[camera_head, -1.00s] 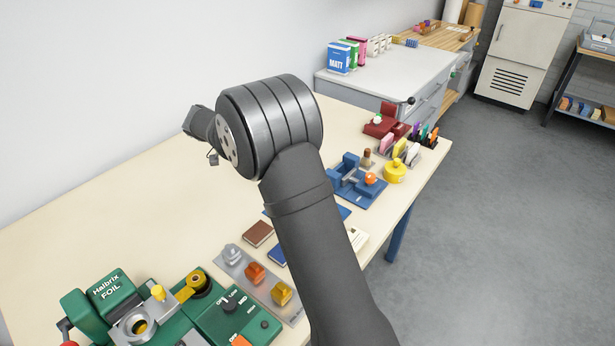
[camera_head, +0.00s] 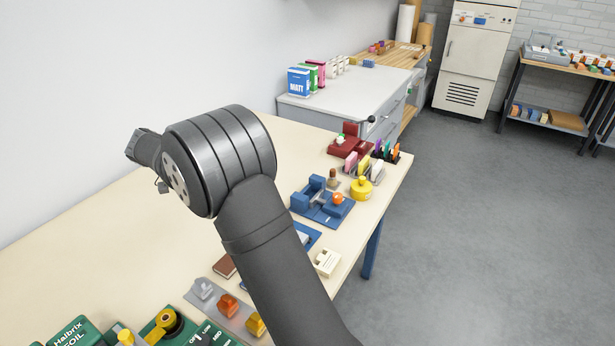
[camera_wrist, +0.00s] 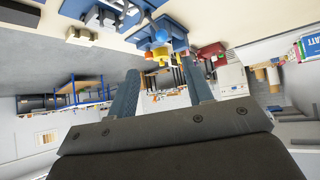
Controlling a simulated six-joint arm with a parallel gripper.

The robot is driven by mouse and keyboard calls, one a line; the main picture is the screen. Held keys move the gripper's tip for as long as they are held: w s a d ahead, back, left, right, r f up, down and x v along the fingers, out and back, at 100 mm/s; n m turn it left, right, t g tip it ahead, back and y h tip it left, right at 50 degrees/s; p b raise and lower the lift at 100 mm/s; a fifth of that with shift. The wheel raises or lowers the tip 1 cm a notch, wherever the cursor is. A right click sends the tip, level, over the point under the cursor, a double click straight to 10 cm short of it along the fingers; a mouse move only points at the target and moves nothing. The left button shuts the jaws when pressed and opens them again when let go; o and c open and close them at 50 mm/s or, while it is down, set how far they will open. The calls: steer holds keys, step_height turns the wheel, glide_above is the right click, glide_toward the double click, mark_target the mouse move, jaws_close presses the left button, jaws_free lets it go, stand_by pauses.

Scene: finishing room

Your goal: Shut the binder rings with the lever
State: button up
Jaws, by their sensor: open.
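A blue flat thing with a white part (camera_head: 308,238), perhaps the binder, lies on the bench, largely hidden behind my arm in the head view. A blue thing with white parts also shows at the top of the wrist view (camera_wrist: 100,12). In the head view my wrist is raised above the bench at the left, and the fingers cannot be made out.
A blue fixture with an orange knob (camera_head: 322,203) stands on the bench (camera_head: 110,230), with a yellow round piece (camera_head: 361,188) beside it. A cream block (camera_head: 326,262) sits near the bench edge. Green foil equipment (camera_head: 75,333) is at front left. The bench's left part is clear.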

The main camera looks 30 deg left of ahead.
steer(key=w+d+r+n+g+y, duration=0.2)
steer(key=w+d+n+g+y, duration=0.45)
steer(key=d+n, duration=0.6)
steer(key=shift+n+t+y, duration=0.45)
steer(key=shift+n+t, duration=0.4)
steer(key=x, duration=0.6)
steer(key=w+a+x, duration=0.1)
steer(key=x, duration=0.5)
steer(key=r+x, duration=0.1)
steer(key=x, duration=0.5)
steer(key=shift+w+a+f, duration=0.1)
steer(key=shift+w+a, duration=0.15)
steer(key=shift+w, duration=0.15)
jaws_close()
